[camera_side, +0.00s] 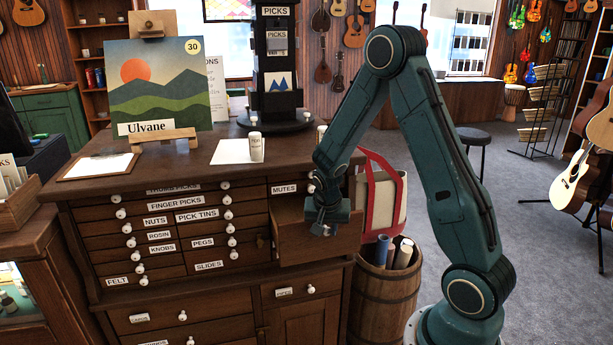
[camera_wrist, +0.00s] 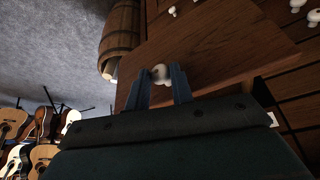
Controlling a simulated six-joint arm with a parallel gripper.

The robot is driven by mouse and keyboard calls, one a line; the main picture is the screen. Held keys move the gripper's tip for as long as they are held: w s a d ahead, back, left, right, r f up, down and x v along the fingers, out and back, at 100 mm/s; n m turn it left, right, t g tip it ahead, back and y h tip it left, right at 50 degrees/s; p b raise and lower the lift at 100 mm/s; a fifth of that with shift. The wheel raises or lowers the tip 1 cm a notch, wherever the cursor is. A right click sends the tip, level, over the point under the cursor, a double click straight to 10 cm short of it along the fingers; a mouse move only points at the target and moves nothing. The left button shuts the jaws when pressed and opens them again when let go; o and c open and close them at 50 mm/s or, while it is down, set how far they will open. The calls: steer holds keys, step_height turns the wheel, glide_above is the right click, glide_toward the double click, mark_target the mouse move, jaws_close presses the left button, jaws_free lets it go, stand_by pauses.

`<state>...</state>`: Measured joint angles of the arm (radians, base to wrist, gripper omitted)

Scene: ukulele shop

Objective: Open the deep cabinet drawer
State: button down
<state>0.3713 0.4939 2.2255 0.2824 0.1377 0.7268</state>
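The deep cabinet drawer (camera_side: 297,245) is at the right of the dark wooden cabinet, below the drawer labelled MUTES. Its front stands out from the cabinet face, so it is partly open. In the wrist view the drawer front (camera_wrist: 215,50) fills the upper middle, with a dark gap along its lower right edge. My gripper (camera_side: 320,205) is at the drawer front in the side view and hides its knob there. In the wrist view my gripper (camera_wrist: 161,78) has its two blue fingers on either side of the white knob (camera_wrist: 160,74), seemingly closed on it. The drawer's inside is mostly hidden.
A wooden barrel (camera_side: 385,300) with rolled papers stands right of the cabinet, close to the drawer, with a red-and-white bag (camera_side: 383,200) above it. Small labelled drawers with white knobs fill the cabinet's left. An easel picture (camera_side: 160,85) and a small white bottle (camera_side: 256,147) stand on top.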

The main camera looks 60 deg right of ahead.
steer(key=shift+s, duration=0.1)
steer(key=s+a, duration=0.6)
steer(key=a, duration=0.1)
steer(key=shift+s, duration=0.35)
steer(key=c, duration=1.5)
jaws_free()
steer(key=shift+r, duration=0.1)
steer(key=shift+v, duration=6.8)
steer(key=shift+s+a, duration=0.1)
steer(key=shift+a, duration=0.05)
